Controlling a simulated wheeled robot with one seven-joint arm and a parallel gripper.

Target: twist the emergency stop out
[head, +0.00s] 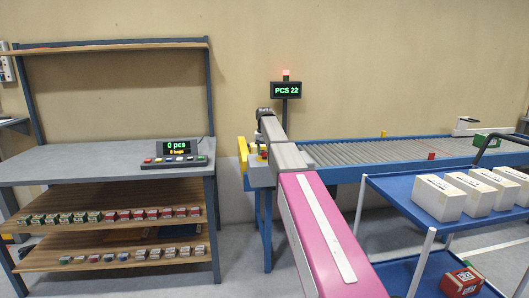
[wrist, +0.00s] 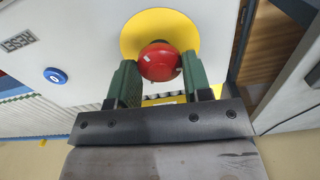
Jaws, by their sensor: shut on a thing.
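The emergency stop is a red mushroom button (wrist: 160,62) on a yellow round plate, in the middle of the wrist view. My gripper (wrist: 158,72) has one green finger on each side of the red button and is shut on it. In the head view my arm reaches to the near end of the roller conveyor, where a bit of yellow (head: 254,158) shows beside my wrist. The red button itself is hidden there behind my arm.
A blue button (wrist: 56,76) sits left of the stop on the white panel. The roller conveyor (head: 375,150) runs right from my arm. A blue cart (head: 400,198) with white boxes stands at the right. A grey workbench (head: 80,165) with a button console stands at the left.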

